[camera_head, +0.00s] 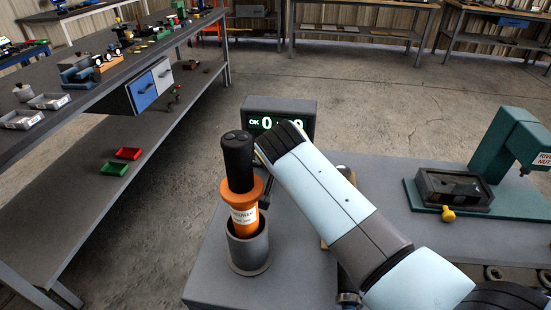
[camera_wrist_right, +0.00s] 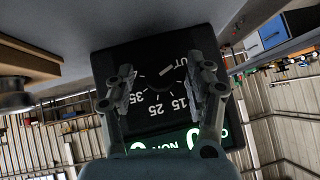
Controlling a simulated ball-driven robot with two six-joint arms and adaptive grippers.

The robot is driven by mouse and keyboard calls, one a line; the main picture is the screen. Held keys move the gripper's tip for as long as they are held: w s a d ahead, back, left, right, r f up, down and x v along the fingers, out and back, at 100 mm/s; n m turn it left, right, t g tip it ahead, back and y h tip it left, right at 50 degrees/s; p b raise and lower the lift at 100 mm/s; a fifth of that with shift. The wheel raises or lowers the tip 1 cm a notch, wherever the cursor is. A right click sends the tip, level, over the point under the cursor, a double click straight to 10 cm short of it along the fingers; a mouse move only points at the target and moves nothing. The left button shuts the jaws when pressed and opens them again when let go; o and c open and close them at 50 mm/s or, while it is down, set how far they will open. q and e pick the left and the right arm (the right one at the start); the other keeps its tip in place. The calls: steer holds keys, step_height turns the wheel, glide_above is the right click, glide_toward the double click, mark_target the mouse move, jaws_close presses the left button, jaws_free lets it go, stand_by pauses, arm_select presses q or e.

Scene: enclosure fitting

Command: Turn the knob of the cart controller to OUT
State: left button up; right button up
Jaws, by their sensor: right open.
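The cart controller (camera_head: 280,104) is a dark box at the back of the grey cart, with a green lit display reading "OK 0" and more digits partly hidden by my right arm. In the right wrist view its dark dial face (camera_wrist_right: 155,112) appears upside down, with 15, 25, 35 and the end of a word, "UT". The knob (camera_wrist_right: 157,78) is dark at the dial's middle; a pale mark slants toward "UT". My right gripper (camera_wrist_right: 165,88) is open, its fingers either side of the knob. Contact cannot be told. My left gripper is not in view.
An orange tool with a black handle (camera_head: 238,160) stands in a grey cup (camera_head: 248,250) left of my right arm. A teal press (camera_head: 505,150) and a dark fixture with a yellow knob (camera_head: 455,190) stand at right. A long bench (camera_head: 60,100) is at left.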

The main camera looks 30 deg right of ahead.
step_height(320, 180, up, 10)
steer(key=shift+f, duration=0.1)
stand_by(0.6)
